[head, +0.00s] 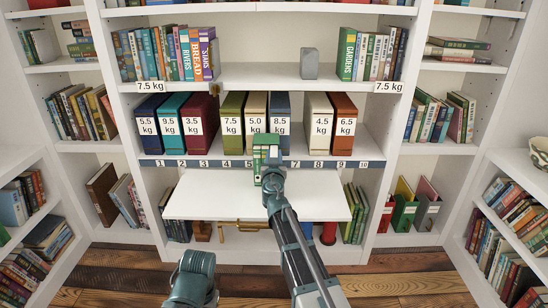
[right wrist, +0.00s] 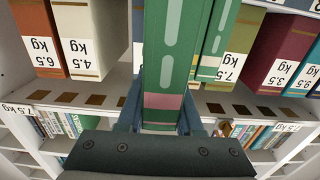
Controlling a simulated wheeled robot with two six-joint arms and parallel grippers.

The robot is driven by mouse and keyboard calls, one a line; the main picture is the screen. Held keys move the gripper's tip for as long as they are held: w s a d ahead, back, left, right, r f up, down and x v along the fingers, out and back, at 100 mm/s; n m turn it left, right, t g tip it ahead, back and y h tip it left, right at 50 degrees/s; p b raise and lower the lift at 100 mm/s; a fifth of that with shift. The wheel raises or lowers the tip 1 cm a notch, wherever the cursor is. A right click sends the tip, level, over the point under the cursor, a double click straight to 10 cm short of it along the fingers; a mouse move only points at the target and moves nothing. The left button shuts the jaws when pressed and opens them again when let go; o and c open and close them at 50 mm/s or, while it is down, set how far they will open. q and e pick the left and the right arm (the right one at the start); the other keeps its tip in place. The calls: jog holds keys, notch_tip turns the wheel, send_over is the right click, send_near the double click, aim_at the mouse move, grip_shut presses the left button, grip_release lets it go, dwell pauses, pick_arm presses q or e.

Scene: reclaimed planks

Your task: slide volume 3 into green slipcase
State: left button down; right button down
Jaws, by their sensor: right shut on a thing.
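My right gripper (head: 270,182) is over the white pull-out board, in front of the row of weight-labelled volumes. It is shut on a green book (right wrist: 172,60), which stands close before the right wrist camera and has pale stripes and a pink band. Beside it in that view is more green with pale stripes (right wrist: 222,40), partly hidden by the held book. In the head view the green block (head: 266,142) shows beyond my gripper; I cannot tell book from slipcase there, nor whether they touch. No volume number is readable.
The white board (head: 205,195) is bare on both sides of my right gripper. Behind it, labelled volumes such as the maroon 3.5 kg one (head: 197,120) stand above a numbered strip (head: 200,163). A grey block (head: 310,64) sits on the shelf above.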

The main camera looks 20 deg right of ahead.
jog(key=shift+c, duration=2.4)
grip_release()
jog(key=shift+w, duration=0.1)
jog(key=v, duration=1.4)
jog(key=shift+d+r, duration=0.1)
